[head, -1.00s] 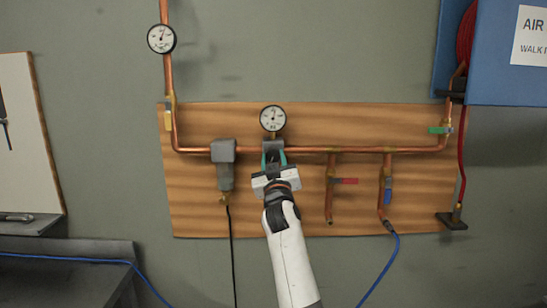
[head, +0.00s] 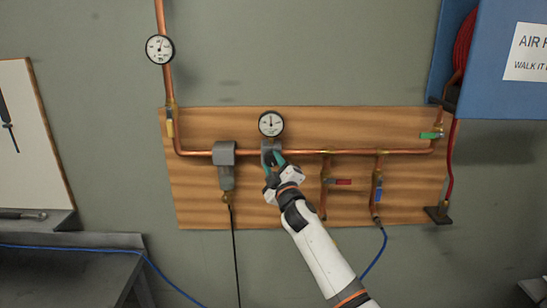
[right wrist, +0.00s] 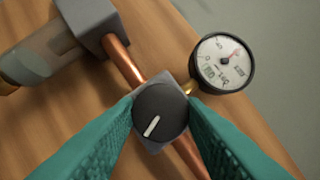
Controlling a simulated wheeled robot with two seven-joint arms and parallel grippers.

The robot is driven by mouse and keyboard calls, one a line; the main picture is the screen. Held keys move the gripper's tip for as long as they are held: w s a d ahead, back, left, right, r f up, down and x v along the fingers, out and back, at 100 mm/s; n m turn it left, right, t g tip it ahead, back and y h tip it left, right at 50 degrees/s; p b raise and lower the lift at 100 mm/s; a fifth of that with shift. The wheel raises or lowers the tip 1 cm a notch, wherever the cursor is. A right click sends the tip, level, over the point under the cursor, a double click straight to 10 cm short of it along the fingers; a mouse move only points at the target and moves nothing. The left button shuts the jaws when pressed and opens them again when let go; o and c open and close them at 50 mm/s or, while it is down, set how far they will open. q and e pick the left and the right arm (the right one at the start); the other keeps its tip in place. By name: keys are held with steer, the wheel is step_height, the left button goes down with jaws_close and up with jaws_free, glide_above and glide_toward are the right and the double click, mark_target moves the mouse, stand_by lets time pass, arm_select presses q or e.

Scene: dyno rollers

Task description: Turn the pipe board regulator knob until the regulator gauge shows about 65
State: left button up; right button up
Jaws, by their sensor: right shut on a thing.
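The regulator gauge (head: 271,124) is a round white dial with a black rim above the regulator on the wooden pipe board. Its needle points roughly upward in the head view; the numbers are too small to read. It also shows in the right wrist view (right wrist: 225,62), with a reddish needle. The regulator knob (right wrist: 160,112) is round and black with a white mark pointing to the lower left in that view. My right gripper (head: 274,158) is shut on the knob, its teal fingers on either side of it. My left gripper is out of view.
A copper pipe (head: 310,152) runs across the board (head: 410,208). A grey filter (head: 224,155) is left of the regulator; red (head: 340,182) and blue (head: 378,194) valve handles are to its right. A second gauge (head: 159,49) is at upper left.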

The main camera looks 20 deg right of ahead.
steer(key=shift+n, duration=0.3)
steer(key=o, duration=1)
steer(key=b+v, duration=0.2)
steer(key=v, duration=1)
steer(key=shift+b, duration=0.3)
steer(key=shift+r, duration=0.15)
stand_by(0.6)
